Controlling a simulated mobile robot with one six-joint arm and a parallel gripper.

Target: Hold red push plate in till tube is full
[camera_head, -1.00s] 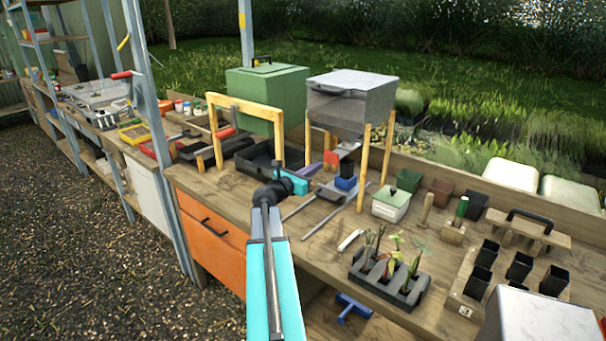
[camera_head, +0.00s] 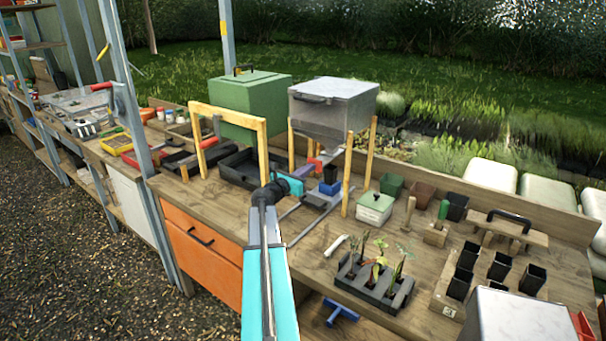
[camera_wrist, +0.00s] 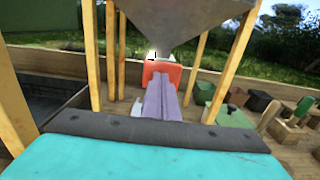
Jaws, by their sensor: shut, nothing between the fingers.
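The red push plate (camera_head: 315,163) sits under the outlet of the grey metal hopper (camera_head: 333,103). It also shows in the wrist view (camera_wrist: 172,70), facing me below the hopper cone. My gripper (camera_head: 306,170) has lavender fingers and is shut and empty. In the wrist view its fingertips (camera_wrist: 159,80) overlap the lower middle of the plate; I cannot tell if they press on it. A black tube (camera_head: 330,172) stands upright in a blue holder (camera_head: 329,187) below the hopper, right of my fingers. Its fill is not visible, and the wrist view hides it.
Wooden hopper legs (camera_head: 365,150) stand around the plate. A wooden arch (camera_head: 262,150) and black tray (camera_head: 237,168) lie to the left. A lidded pale box (camera_head: 375,210) and a rack of seedlings (camera_head: 375,285) stand to the right and in front.

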